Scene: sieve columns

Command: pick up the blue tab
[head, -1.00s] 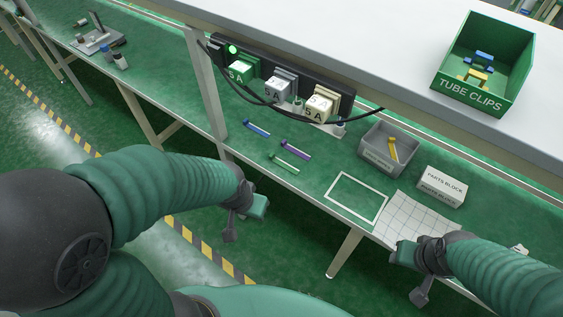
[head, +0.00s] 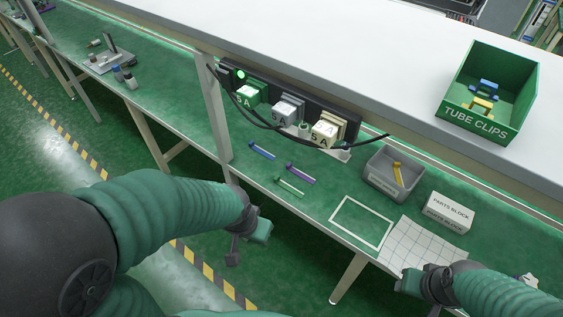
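The blue tab (head: 262,151) is a thin strip lying on the green bench, below the row of lit blocks. A purple tab (head: 300,173) and a green tab (head: 289,186) lie close by, to its lower right. My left gripper (head: 248,240) is in front of the bench's near edge, below the tabs in the picture and apart from them. My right gripper (head: 420,289) is at the lower right, near the white grid sheet, away from the blue tab. Neither gripper visibly holds anything. The finger gaps cannot be made out.
A grey bin (head: 370,179) holds a yellow piece (head: 398,173). A white parts block (head: 449,211), a white outlined square (head: 361,200) and a grid sheet (head: 425,243) are to the right. A green clip box (head: 476,126) stands on the shelf.

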